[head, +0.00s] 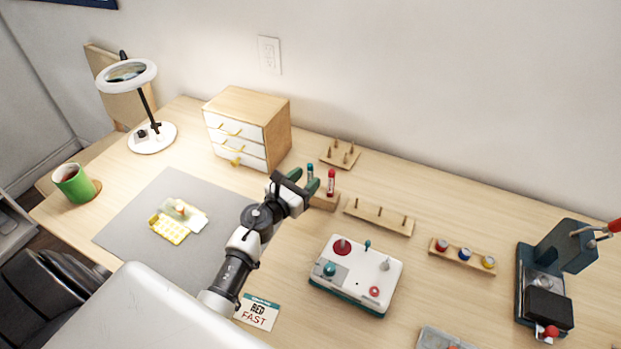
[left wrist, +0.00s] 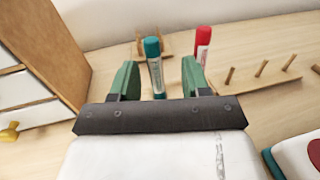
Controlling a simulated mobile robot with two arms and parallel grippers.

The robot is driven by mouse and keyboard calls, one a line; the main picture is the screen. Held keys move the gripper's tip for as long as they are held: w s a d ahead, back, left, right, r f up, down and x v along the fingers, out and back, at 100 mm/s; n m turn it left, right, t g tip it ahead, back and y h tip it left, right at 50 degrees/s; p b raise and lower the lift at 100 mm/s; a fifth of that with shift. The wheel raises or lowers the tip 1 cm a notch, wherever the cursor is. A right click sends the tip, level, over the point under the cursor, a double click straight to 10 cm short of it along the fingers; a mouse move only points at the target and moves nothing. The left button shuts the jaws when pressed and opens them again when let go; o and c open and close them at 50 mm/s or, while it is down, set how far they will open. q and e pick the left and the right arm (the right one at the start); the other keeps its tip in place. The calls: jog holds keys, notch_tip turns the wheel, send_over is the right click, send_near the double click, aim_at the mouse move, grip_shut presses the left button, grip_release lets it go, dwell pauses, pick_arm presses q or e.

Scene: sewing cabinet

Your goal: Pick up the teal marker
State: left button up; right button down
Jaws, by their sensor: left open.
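The teal marker (head: 310,171) stands upright at the wooden marker block (head: 325,202), to the left of a red marker (head: 331,182). In the left wrist view the teal marker (left wrist: 154,62) shows between my two green fingers, a little beyond them, with clear space on both sides. The red marker (left wrist: 203,42) is outside the right finger. My left gripper (head: 304,181) is open and empty, just in front of the teal marker; it also shows in the left wrist view (left wrist: 159,78). The gripper hides the marker's lower part in the head view. My right gripper is not in view.
A small drawer cabinet (head: 273,127) stands close on the left. A peg board (head: 341,154) lies behind the markers and a longer pegged rail (head: 379,218) to the right. A button box (head: 352,275) stands in front. Bare tabletop lies between these.

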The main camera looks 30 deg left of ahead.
aim_at(308, 174)
pick_arm(q)
jog(key=w, duration=0.5)
jog(key=shift+d, duration=0.1)
jog(key=shift+c, duration=0.3)
grip_shut()
